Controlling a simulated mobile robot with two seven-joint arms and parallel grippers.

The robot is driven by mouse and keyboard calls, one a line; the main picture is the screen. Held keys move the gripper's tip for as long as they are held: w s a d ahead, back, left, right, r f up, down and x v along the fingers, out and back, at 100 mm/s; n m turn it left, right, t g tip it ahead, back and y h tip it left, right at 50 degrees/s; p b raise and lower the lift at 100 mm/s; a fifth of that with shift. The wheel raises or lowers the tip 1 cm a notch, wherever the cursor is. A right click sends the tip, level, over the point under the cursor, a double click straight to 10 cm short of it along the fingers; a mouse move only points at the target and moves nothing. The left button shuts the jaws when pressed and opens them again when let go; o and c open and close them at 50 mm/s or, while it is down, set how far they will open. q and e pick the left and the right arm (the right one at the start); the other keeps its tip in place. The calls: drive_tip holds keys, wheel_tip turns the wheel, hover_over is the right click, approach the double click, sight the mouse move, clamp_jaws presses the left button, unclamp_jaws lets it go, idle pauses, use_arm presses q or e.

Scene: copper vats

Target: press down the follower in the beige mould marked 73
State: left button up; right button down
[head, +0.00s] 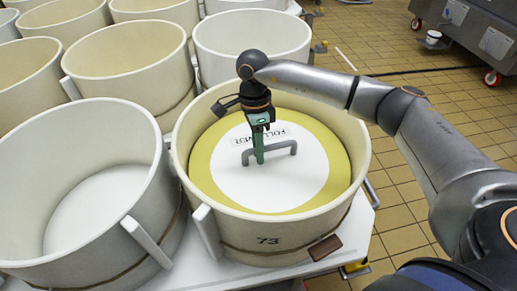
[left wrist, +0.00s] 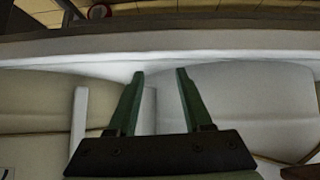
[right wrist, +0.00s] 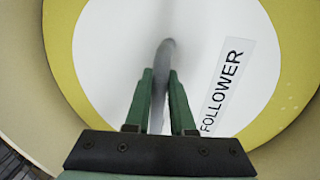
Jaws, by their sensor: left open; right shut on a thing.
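The beige mould marked 73 (head: 269,240) stands at the front middle of the head view. The follower (head: 305,181), a white disc with a yellow rim and a grey handle, lies inside it, below the mould's rim. My right gripper (head: 259,160) is shut on the follower's grey handle (head: 285,148). In the right wrist view the fingers (right wrist: 160,85) close around the handle (right wrist: 163,60), beside the FOLLOWER label (right wrist: 222,85). My left gripper (left wrist: 160,75) is open and empty in the left wrist view, near pale mould walls. It is not seen in the head view.
An empty beige mould (head: 105,190) stands close on the left. Several more moulds stand behind, one (head: 251,38) directly behind mould 73. Tiled floor (head: 408,170) lies right; a wheeled steel unit (head: 480,35) stands at the back right.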

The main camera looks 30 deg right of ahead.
drive_tip(key=shift+s+f, duration=0.15)
drive_tip(key=shift+f, duration=0.1)
idle(0.4)
drive_tip(key=c, duration=0.7)
unclamp_jaws()
drive_tip(key=shift+r, duration=0.15)
drive_tip(key=shift+r, duration=0.15)
drive_tip(key=w+r, duration=0.1)
drive_tip(key=r, duration=0.3)
drive_tip(key=r+p, duration=0.1)
drive_tip(key=r, duration=0.3)
drive_tip(key=w+r, duration=0.1)
drive_tip(key=r, duration=0.3)
drive_tip(key=shift+w+d+p, duration=0.2)
drive_tip(key=shift+w+p, duration=0.1)
drive_tip(key=shift+p, duration=0.05)
